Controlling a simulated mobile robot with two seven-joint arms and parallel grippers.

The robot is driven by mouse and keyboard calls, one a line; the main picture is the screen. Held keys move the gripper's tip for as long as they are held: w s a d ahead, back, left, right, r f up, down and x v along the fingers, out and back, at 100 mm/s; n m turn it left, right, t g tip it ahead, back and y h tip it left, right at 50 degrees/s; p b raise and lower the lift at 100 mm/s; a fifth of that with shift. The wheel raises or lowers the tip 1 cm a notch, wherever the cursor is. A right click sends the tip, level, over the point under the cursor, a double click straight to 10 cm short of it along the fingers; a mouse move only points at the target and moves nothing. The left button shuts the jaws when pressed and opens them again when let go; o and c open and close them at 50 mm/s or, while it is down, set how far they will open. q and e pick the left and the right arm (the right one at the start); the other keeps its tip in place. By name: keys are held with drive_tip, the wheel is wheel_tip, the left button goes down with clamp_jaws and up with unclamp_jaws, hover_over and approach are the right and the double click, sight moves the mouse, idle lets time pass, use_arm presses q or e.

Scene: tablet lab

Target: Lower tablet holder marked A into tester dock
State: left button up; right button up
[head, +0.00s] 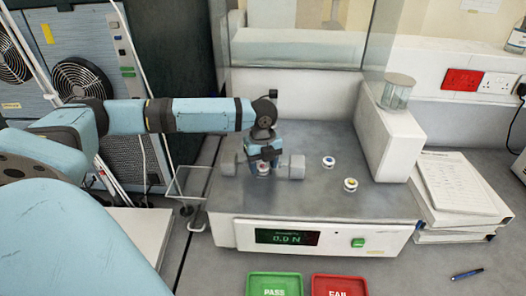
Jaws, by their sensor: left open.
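My left gripper (263,169) points down over the tester (300,207), between two grey blocks (228,165) on its deck that look like the dock's jaws. Its fingers are open around a small round white-and-red holder (263,171), low between the blocks; the fingers partly hide it. I cannot tell whether it is fully seated. A holder with a blue top (328,161) and one with a yellow top (350,184) stand apart on the deck to the right. No letter is readable on any holder. My right gripper is not in view.
The tester's display (287,238) reads 0.0 N, beside a green button (358,243). A green PASS tray (274,284) and a red FAIL tray (339,285) lie in front. A glass jar (397,92) stands on the white housing; papers (455,187) lie to the right.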

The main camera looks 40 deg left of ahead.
use_arm(q)
wheel_tip(320, 180, up, 14)
drive_tip(key=b, duration=0.2)
drive_tip(key=shift+f, duration=0.1)
idle(0.3)
drive_tip(key=shift+s+f, duration=0.1)
